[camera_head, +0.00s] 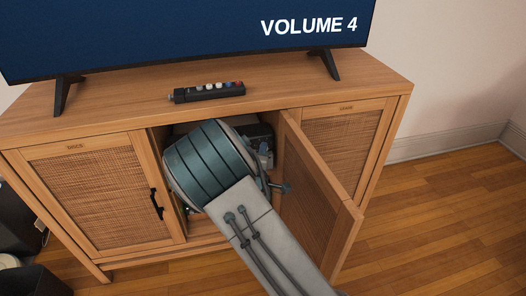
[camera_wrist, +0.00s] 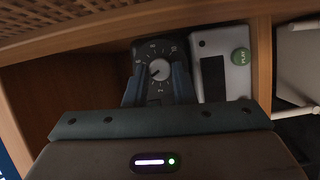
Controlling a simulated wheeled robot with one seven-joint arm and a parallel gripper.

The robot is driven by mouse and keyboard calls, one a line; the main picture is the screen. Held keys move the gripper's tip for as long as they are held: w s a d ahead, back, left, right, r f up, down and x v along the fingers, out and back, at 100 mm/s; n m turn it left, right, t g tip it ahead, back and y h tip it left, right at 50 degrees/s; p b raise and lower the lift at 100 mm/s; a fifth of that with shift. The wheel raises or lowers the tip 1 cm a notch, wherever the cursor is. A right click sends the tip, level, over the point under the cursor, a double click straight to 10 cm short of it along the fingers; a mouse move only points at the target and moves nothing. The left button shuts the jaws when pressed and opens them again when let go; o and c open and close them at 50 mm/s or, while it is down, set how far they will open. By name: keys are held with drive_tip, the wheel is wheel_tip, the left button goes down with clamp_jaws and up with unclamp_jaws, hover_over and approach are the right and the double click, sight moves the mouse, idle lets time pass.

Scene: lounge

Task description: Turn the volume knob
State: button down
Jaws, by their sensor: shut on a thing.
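The volume knob (camera_wrist: 159,70) is a round dial with a white-marked scale around it, on the front of a dark box (camera_wrist: 150,48) in the cabinet. In the wrist view my gripper (camera_wrist: 158,78) reaches in from below, with one blue finger on each side of the knob, shut on it. The fingers cover part of the lower dial. In the head view my arm reaches into the open middle compartment and hides the knob and fingertips. The TV screen (camera_head: 190,30) reads "VOLUME 4".
A pale device with a green PLAY button (camera_wrist: 240,57) stands right of the dark box. The wooden cabinet (camera_head: 110,110) has its middle door (camera_head: 315,200) swung open, close to the right of my arm. A remote (camera_head: 208,92) lies on top. Floor at right is clear.

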idle(0.3)
drive_tip(key=c, duration=1.2)
unclamp_jaws()
drive_tip(key=s+a+p, duration=0.1)
drive_tip(key=s+p, duration=0.2)
drive_tip(key=s, duration=1)
drive_tip(key=shift+s+a+r, duration=0.25)
drive_tip(key=shift+s+r, duration=0.05)
drive_tip(key=shift+s, duration=0.1)
